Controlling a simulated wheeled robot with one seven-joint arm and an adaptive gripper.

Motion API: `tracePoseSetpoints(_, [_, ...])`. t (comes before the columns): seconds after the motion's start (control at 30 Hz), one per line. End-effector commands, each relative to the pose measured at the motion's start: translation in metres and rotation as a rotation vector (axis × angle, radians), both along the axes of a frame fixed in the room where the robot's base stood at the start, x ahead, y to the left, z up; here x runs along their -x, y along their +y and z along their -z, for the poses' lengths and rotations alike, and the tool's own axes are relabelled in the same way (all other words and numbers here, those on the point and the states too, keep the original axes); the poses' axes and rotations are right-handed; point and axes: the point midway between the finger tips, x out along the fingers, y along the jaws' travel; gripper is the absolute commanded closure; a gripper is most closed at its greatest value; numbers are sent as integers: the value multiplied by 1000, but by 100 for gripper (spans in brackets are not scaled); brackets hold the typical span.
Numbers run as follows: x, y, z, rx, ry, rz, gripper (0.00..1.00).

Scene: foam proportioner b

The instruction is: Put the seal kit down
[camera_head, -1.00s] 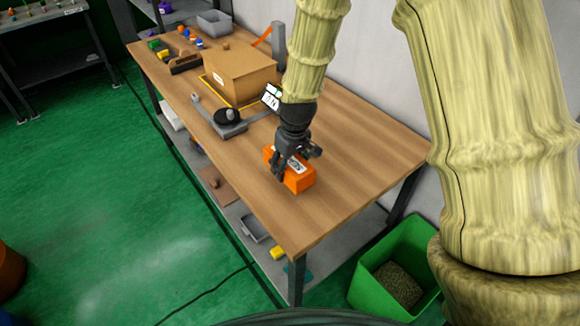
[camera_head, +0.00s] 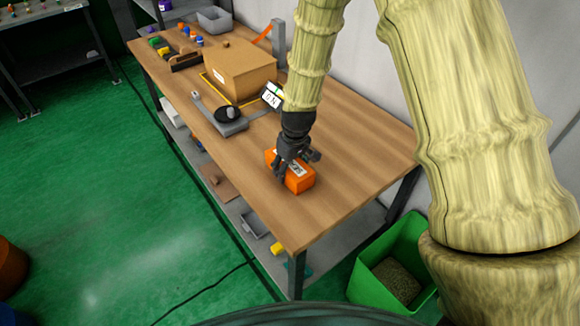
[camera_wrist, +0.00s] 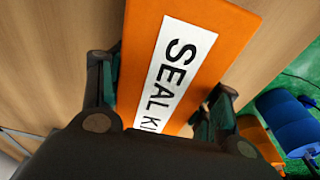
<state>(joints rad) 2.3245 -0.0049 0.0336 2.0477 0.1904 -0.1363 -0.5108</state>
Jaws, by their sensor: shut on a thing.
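The seal kit (camera_head: 299,178) is an orange box with a white label. In the wrist view the label on the seal kit (camera_wrist: 200,25) reads "SEAL KI", the rest hidden by my gripper. My gripper (camera_head: 287,168) is shut on the seal kit, with a finger on each side of it in the wrist view (camera_wrist: 163,100). The box is at the near part of the wooden workbench (camera_head: 340,200). I cannot tell whether its underside touches the bench top.
A cardboard box (camera_head: 240,72) stands farther back on the bench. A grey device with a black disc (camera_head: 228,114) and a small display (camera_head: 271,96) lie between. A green bin (camera_head: 392,262) stands on the floor by the bench's near end. The bench top around the kit is clear.

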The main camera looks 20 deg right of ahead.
Motion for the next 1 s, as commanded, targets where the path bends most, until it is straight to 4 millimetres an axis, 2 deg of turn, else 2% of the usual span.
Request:
tracePoseSetpoints(0.07, [0,0,3,0,1,0,67])
tracePoseSetpoints(0.1, [0,0,2,0,1,0,31])
tracePoseSetpoints(0.2, [0,0,2,0,0,0,16])
tracePoseSetpoints(0.67, [0,0,-4,0,-1,0,16])
tracePoseSetpoints(1.0, [5,-2,-40,-1,-2,0,16])
